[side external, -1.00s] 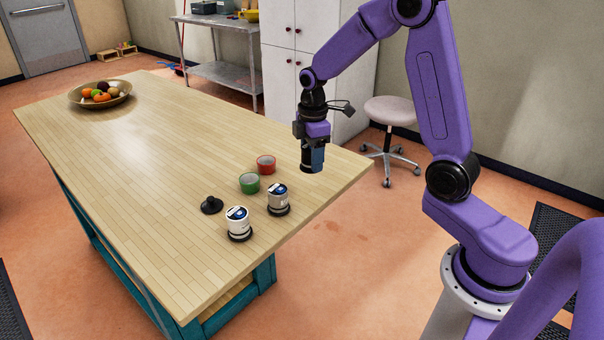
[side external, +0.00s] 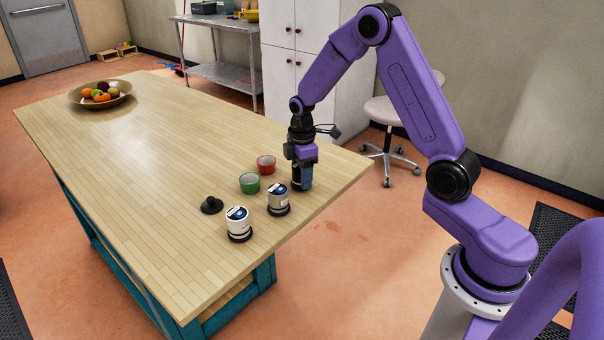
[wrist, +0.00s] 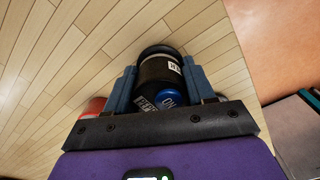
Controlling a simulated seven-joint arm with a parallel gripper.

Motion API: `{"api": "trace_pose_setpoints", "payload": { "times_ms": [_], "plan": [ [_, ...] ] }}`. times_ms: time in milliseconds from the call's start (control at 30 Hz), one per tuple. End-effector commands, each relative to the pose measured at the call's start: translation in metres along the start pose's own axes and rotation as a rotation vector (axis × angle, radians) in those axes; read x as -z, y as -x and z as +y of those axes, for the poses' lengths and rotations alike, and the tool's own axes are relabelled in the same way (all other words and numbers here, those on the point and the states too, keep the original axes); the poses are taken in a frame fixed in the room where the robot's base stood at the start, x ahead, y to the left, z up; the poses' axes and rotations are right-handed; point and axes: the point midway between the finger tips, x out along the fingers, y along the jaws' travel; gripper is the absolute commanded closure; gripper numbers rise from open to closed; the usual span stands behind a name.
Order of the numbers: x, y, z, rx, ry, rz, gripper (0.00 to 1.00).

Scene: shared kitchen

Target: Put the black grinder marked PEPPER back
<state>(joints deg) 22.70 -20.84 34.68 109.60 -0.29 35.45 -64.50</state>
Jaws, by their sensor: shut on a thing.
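My gripper (side external: 301,176) is over the near right part of the wooden table, close to its right edge. It is shut on the black grinder, which the wrist view shows between the two blue-grey fingers (wrist: 160,85). The grinder (wrist: 155,72) has a black body with pale lettering, partly readable, and a blue round patch. In the side view the fingers largely hide it. I cannot tell whether its bottom touches the table. Two white containers with dark blue labels and black bases, a left one (side external: 237,220) and a right one (side external: 278,197), stand left of my gripper.
A green ring-shaped item (side external: 249,183) and a red one (side external: 266,165) lie just left of my gripper. A small black knobbed piece (side external: 211,205) is farther left. A fruit bowl (side external: 101,103) is at the far end. The table's (side external: 150,170) middle is clear.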

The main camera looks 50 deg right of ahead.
Motion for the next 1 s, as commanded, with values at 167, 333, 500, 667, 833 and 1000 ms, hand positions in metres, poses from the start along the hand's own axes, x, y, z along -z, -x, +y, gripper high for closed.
{"api": "trace_pose_setpoints", "payload": {
  "times_ms": [167,333,500,667,833,1000],
  "plan": [
    [0.000,-0.002,0.000,0.001,0.000,0.000,0.96],
    [0.000,-0.003,0.000,0.001,0.000,-0.001,0.21],
    [0.000,-0.003,0.000,0.001,0.000,0.000,0.21],
    [0.000,0.001,0.000,-0.001,0.000,0.001,0.21],
    [0.000,0.023,0.001,-0.003,0.000,0.002,0.21],
    [0.000,0.059,0.001,-0.006,-0.001,0.003,0.21]
  ]
}}
